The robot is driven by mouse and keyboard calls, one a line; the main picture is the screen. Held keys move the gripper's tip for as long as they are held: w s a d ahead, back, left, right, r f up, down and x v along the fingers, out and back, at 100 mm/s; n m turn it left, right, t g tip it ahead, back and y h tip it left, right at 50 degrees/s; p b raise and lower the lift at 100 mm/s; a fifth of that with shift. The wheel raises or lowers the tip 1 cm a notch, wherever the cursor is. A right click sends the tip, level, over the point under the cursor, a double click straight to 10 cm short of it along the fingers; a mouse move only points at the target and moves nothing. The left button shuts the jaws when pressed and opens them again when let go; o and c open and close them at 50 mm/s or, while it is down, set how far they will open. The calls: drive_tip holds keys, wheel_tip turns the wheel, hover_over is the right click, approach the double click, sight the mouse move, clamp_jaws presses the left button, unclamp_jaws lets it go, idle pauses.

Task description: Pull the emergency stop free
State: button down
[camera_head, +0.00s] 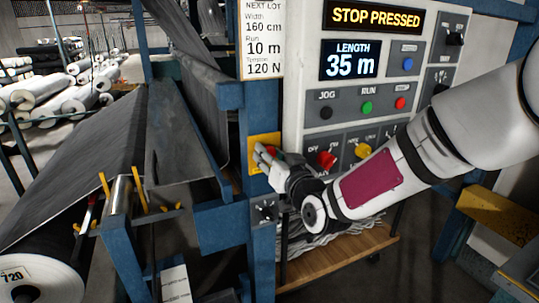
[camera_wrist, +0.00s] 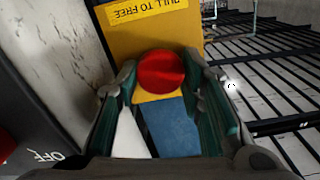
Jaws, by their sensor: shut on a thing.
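The emergency stop is a round red button (camera_wrist: 161,72) on a yellow box (camera_wrist: 141,30) labelled "PULL TO FREE" in the wrist view. In the head view the yellow box (camera_head: 256,148) sits on a blue post, left of the control panel. My gripper (camera_head: 268,156) is at the front of this box and covers most of the button. In the wrist view my gripper (camera_wrist: 163,85) has one finger on each side of the red button, shut on it. The panel's upper display (camera_head: 375,17) reads "STOP PRESSED".
The control panel (camera_head: 318,109) has JOG, RUN and other buttons, with red and yellow knobs (camera_head: 364,150) close to my gripper. A blue machine frame (camera_head: 220,226) and dark fabric stand left. A wooden shelf (camera_head: 345,262) is below my arm. Pale rolls (camera_head: 50,90) lie far left.

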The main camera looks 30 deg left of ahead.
drive_tip(key=shift+s+d, duration=0.4)
drive_tip(key=shift+d, duration=0.05)
drive_tip(key=shift+f, duration=0.1)
drive_tip(key=c, duration=1.3)
unclamp_jaws()
drive_tip(key=shift+c, duration=0.2)
drive_tip(key=shift+d, duration=0.1)
drive_tip(key=shift+s, duration=0.15)
drive_tip(key=v, duration=1.2)
